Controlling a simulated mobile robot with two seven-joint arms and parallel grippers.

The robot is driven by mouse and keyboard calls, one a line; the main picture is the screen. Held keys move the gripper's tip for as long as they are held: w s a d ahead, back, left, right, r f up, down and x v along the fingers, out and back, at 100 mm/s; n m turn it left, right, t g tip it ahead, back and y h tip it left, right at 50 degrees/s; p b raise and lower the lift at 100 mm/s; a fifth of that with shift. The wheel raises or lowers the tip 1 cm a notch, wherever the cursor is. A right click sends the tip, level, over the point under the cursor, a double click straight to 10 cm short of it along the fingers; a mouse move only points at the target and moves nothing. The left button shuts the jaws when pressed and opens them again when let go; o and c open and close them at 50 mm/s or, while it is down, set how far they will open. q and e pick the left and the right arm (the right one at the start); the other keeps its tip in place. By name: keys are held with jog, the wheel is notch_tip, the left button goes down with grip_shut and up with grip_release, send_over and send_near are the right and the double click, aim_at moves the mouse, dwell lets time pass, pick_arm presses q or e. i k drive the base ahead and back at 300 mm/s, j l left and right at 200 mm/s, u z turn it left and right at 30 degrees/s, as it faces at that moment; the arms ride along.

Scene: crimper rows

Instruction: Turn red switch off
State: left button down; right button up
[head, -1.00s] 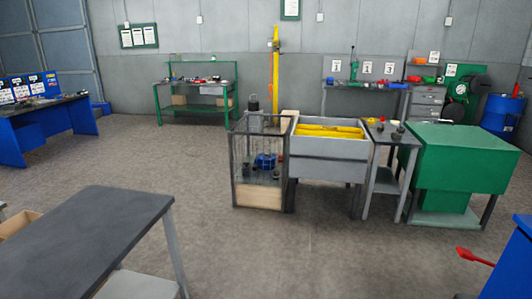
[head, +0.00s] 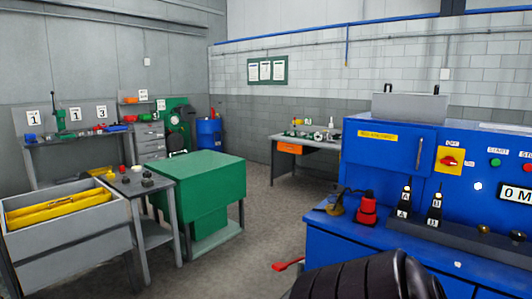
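The red switch (head: 450,161) is a red rotary knob on a yellow plate. It sits on the upright front of the blue machine (head: 390,156) at the right of the head view, with a small label above it. The angle of the knob is too small to read with certainty. A black ribbed part of my own body shows at the bottom, in front of the machine. Neither gripper can be seen.
Green START (head: 495,162) and red STOP (head: 527,167) buttons are right of the switch. A red tool (head: 366,209) and black tools marked A and B stand on the machine's ledge. Open floor lies between the machine and the green cabinet (head: 200,185).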

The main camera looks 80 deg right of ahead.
aim_at(450, 161)
jog(key=z, duration=1.4)
jog(key=i+j, duration=0.05)
